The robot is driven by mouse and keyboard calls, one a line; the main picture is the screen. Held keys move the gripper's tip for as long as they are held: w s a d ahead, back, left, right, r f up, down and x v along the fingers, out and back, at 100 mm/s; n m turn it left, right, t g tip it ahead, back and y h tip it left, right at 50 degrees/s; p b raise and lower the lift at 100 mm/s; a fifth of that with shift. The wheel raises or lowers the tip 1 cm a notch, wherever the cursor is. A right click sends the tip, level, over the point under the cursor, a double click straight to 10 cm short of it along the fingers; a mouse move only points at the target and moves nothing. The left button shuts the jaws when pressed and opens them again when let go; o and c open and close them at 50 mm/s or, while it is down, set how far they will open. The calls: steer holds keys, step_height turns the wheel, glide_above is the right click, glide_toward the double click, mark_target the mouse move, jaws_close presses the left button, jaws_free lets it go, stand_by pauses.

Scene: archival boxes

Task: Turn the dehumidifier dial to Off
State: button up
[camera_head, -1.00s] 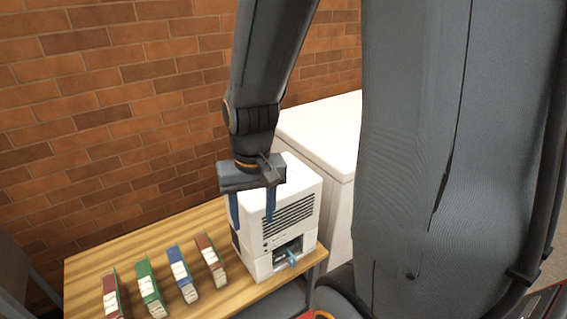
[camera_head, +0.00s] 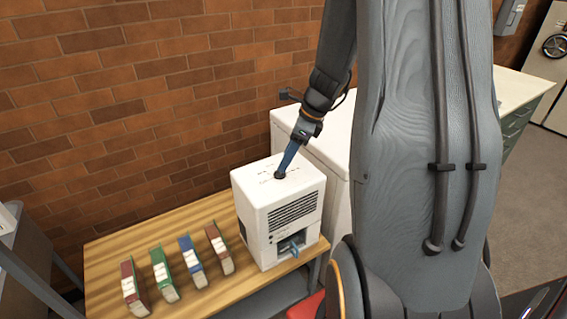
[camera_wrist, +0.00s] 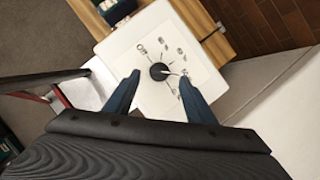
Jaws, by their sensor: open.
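The dehumidifier (camera_head: 262,212) is a white box with a dark vent grille, standing upright on the wooden table. Its dial (camera_head: 280,176) is a small dark knob on the top face; in the wrist view the dial (camera_wrist: 159,72) is round and black with a pale pointer line, and printed marks ring it.
Several binders (camera_head: 190,262), red, green and blue, stand left of the dehumidifier on the wooden table (camera_head: 107,258). A larger white cabinet (camera_head: 293,128) stands close behind and right. A brick wall (camera_head: 130,110) bounds the back.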

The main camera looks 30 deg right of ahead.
steer(key=shift+x, duration=1.9)
steer(key=c, duration=1)
steer(key=shift+c, duration=0.2)
